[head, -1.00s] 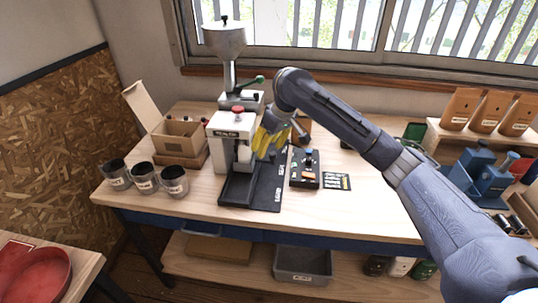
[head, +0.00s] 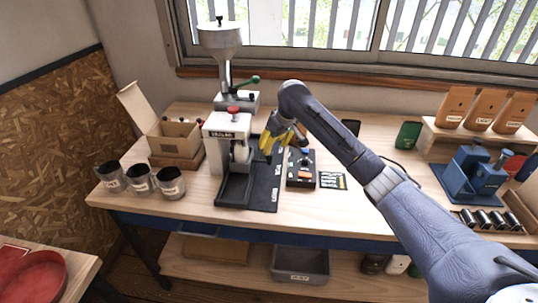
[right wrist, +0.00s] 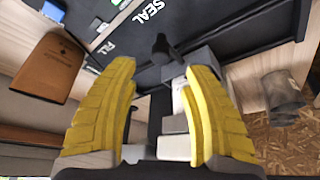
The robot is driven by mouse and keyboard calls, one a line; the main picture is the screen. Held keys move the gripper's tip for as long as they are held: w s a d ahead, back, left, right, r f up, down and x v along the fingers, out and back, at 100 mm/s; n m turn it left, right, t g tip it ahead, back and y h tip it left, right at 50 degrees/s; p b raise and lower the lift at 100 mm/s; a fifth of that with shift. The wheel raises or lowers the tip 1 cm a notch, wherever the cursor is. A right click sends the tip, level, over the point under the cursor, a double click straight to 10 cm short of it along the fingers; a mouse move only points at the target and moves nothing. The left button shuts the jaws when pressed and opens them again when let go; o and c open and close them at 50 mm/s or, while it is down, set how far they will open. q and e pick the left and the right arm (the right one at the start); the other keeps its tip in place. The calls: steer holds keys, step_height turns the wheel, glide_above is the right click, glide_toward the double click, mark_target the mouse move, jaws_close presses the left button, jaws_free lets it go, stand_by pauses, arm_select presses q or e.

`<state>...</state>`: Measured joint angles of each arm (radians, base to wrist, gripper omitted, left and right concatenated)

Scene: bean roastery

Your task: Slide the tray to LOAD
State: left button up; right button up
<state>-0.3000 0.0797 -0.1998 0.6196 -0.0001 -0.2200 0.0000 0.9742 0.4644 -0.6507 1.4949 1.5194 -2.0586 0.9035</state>
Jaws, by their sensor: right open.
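A dark tray-like part (head: 234,190) sits in front of the white sealing machine (head: 222,135), on the left of a dark base board (head: 265,188) with white labels along its right side. The wrist view shows SEAL and FILL on the board (right wrist: 215,30); I cannot read LOAD. My right gripper (head: 272,148) has yellow fingers and is just right of the machine, above the far part of the board. It is open, also in the right wrist view (right wrist: 162,68). A dark knob (right wrist: 163,47) shows beyond and between its fingertips; I cannot tell whether it belongs to the tray. My left gripper is out of view.
A control box (head: 301,170) and a printed card (head: 332,181) lie right of the board. Several dark cups (head: 140,180) stand at left, before an open carton (head: 175,138). A hopper (head: 222,45) rises behind the machine.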

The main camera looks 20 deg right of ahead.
steer(key=shift+x, duration=3.25)
steer(key=shift+c, duration=0.5)
jaws_close()
steer(key=shift+a, duration=0.1)
